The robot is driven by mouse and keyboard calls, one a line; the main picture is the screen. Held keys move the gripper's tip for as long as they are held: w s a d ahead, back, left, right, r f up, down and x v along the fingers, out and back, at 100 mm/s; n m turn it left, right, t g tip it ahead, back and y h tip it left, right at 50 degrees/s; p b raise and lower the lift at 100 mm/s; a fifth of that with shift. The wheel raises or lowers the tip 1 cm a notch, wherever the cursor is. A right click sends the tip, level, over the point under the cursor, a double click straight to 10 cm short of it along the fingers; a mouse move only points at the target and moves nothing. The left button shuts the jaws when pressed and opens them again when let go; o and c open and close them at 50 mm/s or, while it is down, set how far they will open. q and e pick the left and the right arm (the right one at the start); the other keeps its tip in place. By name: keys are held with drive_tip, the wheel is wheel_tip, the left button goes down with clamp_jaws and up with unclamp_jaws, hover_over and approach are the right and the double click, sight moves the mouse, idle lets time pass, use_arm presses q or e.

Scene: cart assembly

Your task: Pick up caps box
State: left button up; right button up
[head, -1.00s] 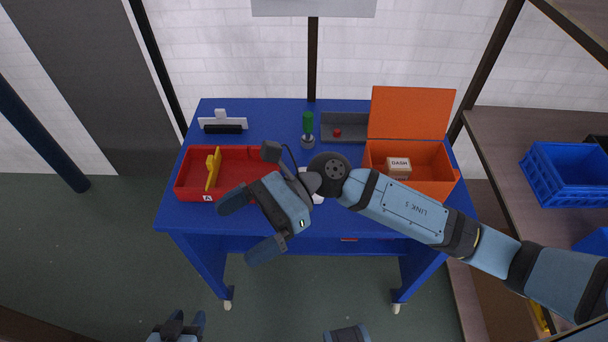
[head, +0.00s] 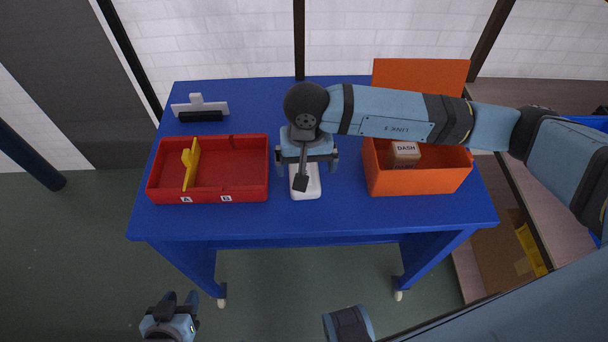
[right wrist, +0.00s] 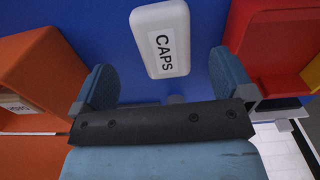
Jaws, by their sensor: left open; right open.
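The caps box (head: 311,188) is a small white box lying on the blue table (head: 340,218), between the red tray and the orange box. In the right wrist view the caps box (right wrist: 160,38) shows its "CAPS" label and lies ahead of and between my right gripper's fingers. My right gripper (head: 307,170) is open and empty above the caps box, partly covering it in the head view; it also shows in the right wrist view (right wrist: 163,85). My left gripper (head: 180,300) is open and empty, low in front of the table at the bottom left.
A red tray (head: 228,197) with a yellow part (head: 190,165) stands left of the caps box. An open orange box (head: 420,183) holding a "DASH" box (head: 404,153) stands to the right. A white-and-black tool (head: 200,110) lies at the back left. The front table strip is clear.

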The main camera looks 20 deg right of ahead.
sight(314, 189)
drive_tip(key=shift+a+f, duration=0.15)
drive_tip(key=shift+f, duration=3.35)
drive_tip(key=c, duration=1)
drive_tip(key=shift+r, duration=0.1)
